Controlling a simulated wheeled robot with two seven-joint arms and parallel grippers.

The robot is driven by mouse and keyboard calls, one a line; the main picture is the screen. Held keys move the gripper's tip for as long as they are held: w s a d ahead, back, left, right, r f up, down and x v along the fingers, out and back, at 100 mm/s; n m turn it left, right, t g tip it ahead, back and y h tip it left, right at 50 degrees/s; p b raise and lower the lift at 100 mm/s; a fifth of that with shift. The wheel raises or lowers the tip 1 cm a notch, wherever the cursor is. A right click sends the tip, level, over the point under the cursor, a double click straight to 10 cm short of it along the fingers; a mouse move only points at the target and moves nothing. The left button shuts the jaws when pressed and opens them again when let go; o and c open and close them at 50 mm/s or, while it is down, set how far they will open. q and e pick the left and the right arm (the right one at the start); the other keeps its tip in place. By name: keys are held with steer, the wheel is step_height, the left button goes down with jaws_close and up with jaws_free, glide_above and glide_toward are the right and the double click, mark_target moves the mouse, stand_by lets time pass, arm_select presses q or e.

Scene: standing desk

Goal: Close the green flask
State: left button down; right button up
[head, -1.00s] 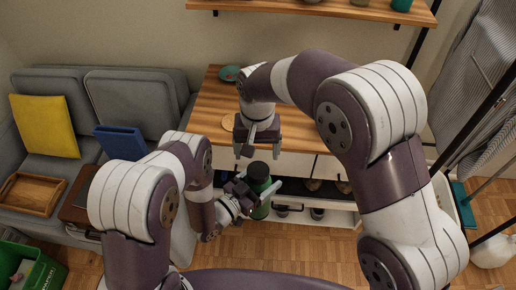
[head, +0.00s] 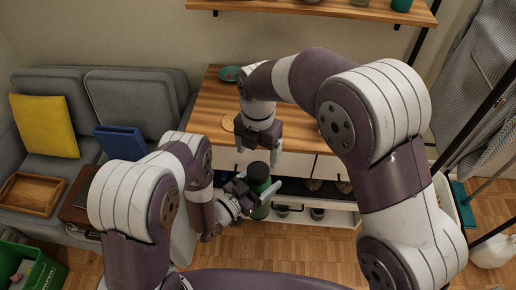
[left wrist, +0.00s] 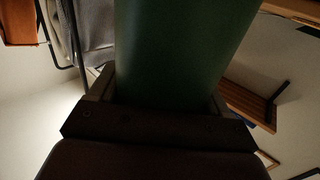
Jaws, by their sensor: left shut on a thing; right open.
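The green flask (head: 261,211) is upright in front of the desk, with a dark top (head: 258,171). My left gripper (head: 257,193) is shut around the flask's body and holds it in front of the shelf unit. The flask's green side (left wrist: 185,45) fills the middle of the left wrist view between the fingers. My right gripper (head: 258,150) is open, pointing down above the flask's top and apart from it. I see nothing between its fingers.
The wooden desk (head: 215,105) stands behind, with a teal plate (head: 230,73) and a round wooden coaster (head: 228,123) on it. A low shelf (head: 335,217) with shoes is under it. A grey sofa (head: 135,100) is at left.

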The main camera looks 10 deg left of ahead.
mark_target(258, 170)
step_height(258, 170, down, 8)
stand_by(0.6)
